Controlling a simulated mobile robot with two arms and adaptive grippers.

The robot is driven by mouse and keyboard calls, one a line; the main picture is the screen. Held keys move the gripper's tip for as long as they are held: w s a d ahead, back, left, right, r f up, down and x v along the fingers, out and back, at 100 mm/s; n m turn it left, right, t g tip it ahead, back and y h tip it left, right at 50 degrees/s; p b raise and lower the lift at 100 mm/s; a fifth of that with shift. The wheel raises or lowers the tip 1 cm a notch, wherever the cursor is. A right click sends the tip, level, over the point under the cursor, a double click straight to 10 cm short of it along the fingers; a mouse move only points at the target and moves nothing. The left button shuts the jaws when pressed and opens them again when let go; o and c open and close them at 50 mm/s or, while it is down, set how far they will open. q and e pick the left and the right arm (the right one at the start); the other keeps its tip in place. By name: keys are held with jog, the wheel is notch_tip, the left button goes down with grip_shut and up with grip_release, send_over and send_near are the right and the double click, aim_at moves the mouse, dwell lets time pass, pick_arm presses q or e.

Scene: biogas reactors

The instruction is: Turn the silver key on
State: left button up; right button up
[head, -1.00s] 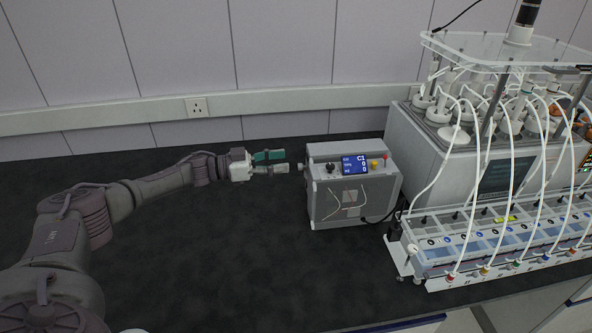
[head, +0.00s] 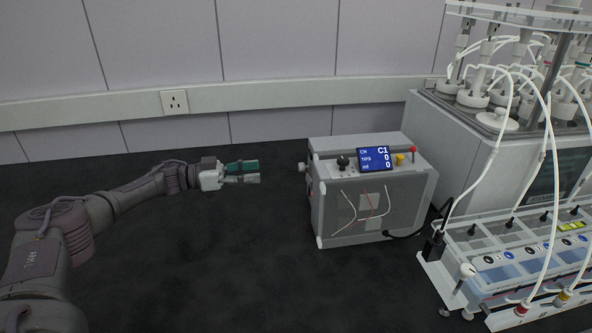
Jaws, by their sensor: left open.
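A grey control box (head: 372,198) stands on the dark bench in the middle right. A small silver part (head: 303,168) sticks out of its left side; it may be the silver key, but it is too small to tell its shape or position. My left gripper (head: 257,172) is to the left of this part, at about its height in the picture, with a clear gap between them. Its teal and grey fingers point right at the box. They are apart, with nothing between them. My right gripper is not in view.
The box's top carries a blue screen (head: 376,158), a black knob (head: 343,161), a yellow button (head: 400,158) and a red-tipped lever (head: 412,153). The reactor unit (head: 462,150), with white tubes, stands at right. The dark bench (head: 230,270) in front is clear.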

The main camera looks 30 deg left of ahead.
aim_at(304, 167)
pick_arm(q)
jog(key=p+x, duration=0.1)
jog(key=x, duration=1.1)
jog(key=shift+f+p, duration=0.15)
jog(key=shift+p, duration=0.15)
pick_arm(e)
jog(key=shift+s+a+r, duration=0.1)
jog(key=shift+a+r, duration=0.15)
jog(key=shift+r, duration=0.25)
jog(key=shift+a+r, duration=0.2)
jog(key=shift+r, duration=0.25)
